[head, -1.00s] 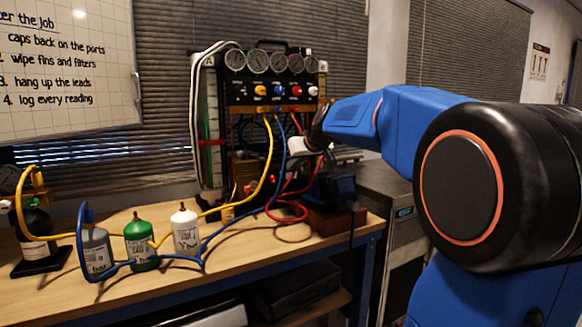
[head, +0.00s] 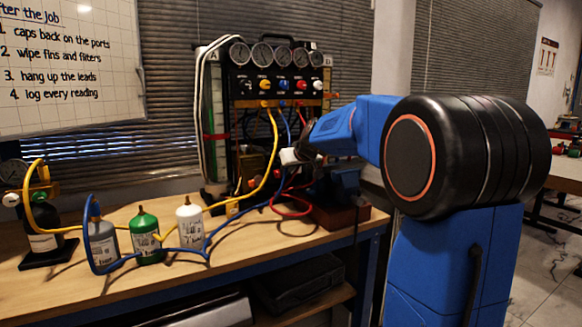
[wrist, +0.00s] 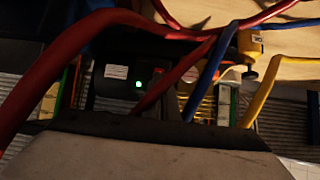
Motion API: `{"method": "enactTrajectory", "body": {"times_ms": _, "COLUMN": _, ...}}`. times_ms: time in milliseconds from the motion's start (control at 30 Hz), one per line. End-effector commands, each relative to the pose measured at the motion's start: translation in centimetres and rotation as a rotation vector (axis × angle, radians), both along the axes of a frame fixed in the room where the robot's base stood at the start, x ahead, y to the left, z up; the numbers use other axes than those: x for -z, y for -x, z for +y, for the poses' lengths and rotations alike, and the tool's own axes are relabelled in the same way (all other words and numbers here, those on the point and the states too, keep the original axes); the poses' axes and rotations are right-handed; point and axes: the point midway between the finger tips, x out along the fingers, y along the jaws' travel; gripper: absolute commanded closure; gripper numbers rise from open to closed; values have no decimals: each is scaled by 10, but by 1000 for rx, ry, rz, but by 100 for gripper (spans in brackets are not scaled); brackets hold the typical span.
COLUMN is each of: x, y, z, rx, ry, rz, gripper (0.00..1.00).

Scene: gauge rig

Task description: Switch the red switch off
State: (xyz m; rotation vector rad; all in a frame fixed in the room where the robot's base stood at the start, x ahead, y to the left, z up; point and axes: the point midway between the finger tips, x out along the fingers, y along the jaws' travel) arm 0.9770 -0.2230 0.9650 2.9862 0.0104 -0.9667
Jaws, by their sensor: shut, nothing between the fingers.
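In the wrist view a dark box (wrist: 118,88) carries a lit green lamp (wrist: 138,84). A small dark red patch beside the lamp looks like the red switch (wrist: 158,72); its position is too dim to read. A red hose (wrist: 185,72) crosses close to it. My gripper (wrist: 150,150) fills the bottom of the wrist view, shut and empty, apart from the box. In the head view my gripper (head: 289,156) is in front of the lower part of the gauge rig (head: 278,85), among the hoses. The switch cannot be made out there.
Red, blue and yellow hoses (head: 271,150) hang in front of the rig and run over the bench (head: 190,270). A white bottle (head: 189,222), a green bottle (head: 145,240) and a grey bottle (head: 102,240) stand to the left. A blue vise-like block (head: 343,182) is right of my gripper.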

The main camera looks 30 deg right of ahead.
Motion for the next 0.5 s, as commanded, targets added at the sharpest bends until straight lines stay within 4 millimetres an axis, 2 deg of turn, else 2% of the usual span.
{"method": "enactTrajectory", "body": {"times_ms": 200, "x": 19, "y": -25, "z": 0, "rx": 0, "ry": -1, "rz": 2, "gripper": 100}}
{"method": "enactTrajectory", "body": {"times_ms": 500, "x": 27, "y": -37, "z": 0, "rx": 1, "ry": -1, "rz": 1, "gripper": 100}}
